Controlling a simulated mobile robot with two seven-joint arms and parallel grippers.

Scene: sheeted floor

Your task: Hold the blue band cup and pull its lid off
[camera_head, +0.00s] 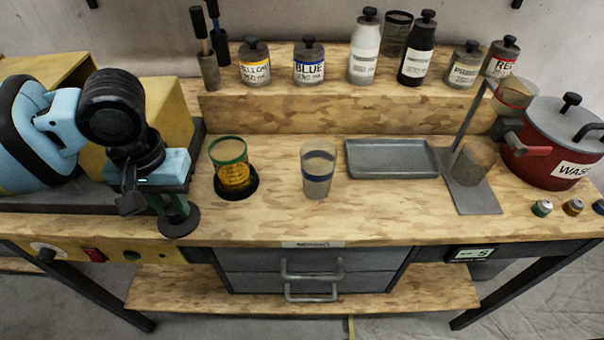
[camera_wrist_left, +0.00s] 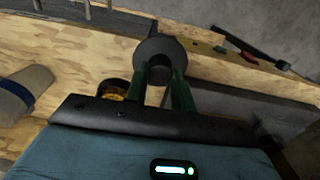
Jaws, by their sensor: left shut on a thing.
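The blue band cup (camera_head: 319,168) is a clear tapered cup standing upright on the wooden bench, with no lid visible on its rim. It also shows at the left of the left wrist view (camera_wrist_left: 20,92). My left gripper (camera_head: 176,208) points down to the left of the cup, well apart from it. Its green fingers (camera_wrist_left: 161,85) are shut on a dark round disc (camera_head: 180,226) that looks like a lid. The fingers partly hide the disc, and I cannot tell whether it touches the bench. My right gripper is not in view.
A green band cup (camera_head: 228,148) with amber contents stands on a black round base between my left gripper and the blue band cup. A grey tray (camera_head: 391,142), a stand (camera_head: 470,190) and a red waste pot (camera_head: 560,125) lie to the right. Jars line the back shelf.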

